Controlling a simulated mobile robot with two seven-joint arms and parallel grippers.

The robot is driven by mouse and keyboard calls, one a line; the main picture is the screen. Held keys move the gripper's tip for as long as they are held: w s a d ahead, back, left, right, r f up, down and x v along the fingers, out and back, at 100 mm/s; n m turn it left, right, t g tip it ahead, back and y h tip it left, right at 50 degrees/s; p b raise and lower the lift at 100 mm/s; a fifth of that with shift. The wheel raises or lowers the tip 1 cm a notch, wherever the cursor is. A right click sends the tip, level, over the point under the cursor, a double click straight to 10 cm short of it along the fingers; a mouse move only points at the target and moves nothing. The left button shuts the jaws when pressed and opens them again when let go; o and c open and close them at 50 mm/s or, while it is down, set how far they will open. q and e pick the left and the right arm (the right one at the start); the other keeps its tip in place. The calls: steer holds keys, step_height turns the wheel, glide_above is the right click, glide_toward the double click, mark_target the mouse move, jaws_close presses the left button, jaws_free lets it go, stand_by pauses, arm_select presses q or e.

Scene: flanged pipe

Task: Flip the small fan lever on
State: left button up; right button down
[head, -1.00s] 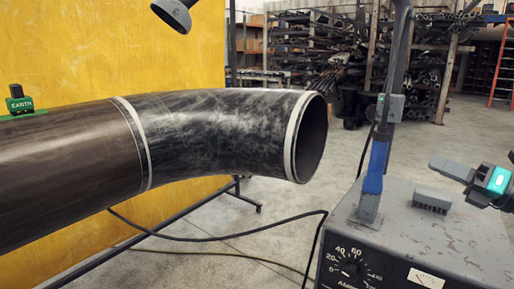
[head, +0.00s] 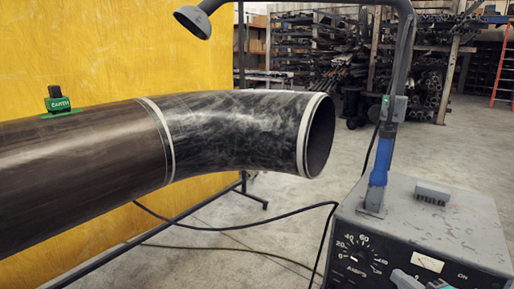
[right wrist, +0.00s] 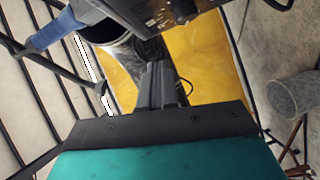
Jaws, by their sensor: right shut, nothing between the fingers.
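A small grey switch box (head: 393,108) with a green spot is fixed to the grey post above its blue sleeve (head: 379,164). This looks like the fan switch; its lever is too small to make out. The post rises from a grey welding power box (head: 450,225) and bends over to a round hood (head: 193,20). My right gripper (head: 412,281) shows only as a grey tip at the bottom edge, before the power box's front panel. In the right wrist view its fingers (right wrist: 157,85) are shut and empty. My left gripper is out of view.
A large dark pipe (head: 85,150) with an elbow runs in from the left before a yellow panel (head: 120,45). A brush-like block (head: 433,194) lies on the power box. A green EARTH clamp (head: 58,103) sits on the pipe. Black cable crosses the floor.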

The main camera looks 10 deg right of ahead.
steer(key=s+a+f+m+g, duration=0.1)
steer(key=s+a+f+m, duration=0.1)
steer(key=a+f+m, duration=0.1)
steer(key=s+a+f+m+g+h, duration=0.1)
steer(key=s+a+f+m, duration=0.1)
steer(key=a+f+m, duration=0.2)
steer(key=a+f, duration=0.1)
steer(key=a, duration=0.1)
steer(key=shift+s+a+f+p, duration=0.3)
steer(key=shift+s+a, duration=0.05)
steer(key=c, duration=1.7)
jaws_free()
steer(key=s+a+f+m+g, duration=0.2)
steer(key=s+a+m, duration=0.1)
steer(key=a, duration=0.4)
steer(key=s+a+f+m+g, duration=0.2)
steer(key=s+a+m, duration=0.1)
steer(key=a, duration=0.5)
steer(key=shift+s+a+f+m+y+p, duration=0.2)
steer(key=shift+m+y+p, duration=0.2)
steer(key=shift+m, duration=0.3)
steer(key=shift+o, duration=0.7)
steer(key=shift+a, duration=0.1)
steer(key=o, duration=0.5)
steer(key=shift+c, duration=0.2)
steer(key=shift+w+a, duration=0.1)
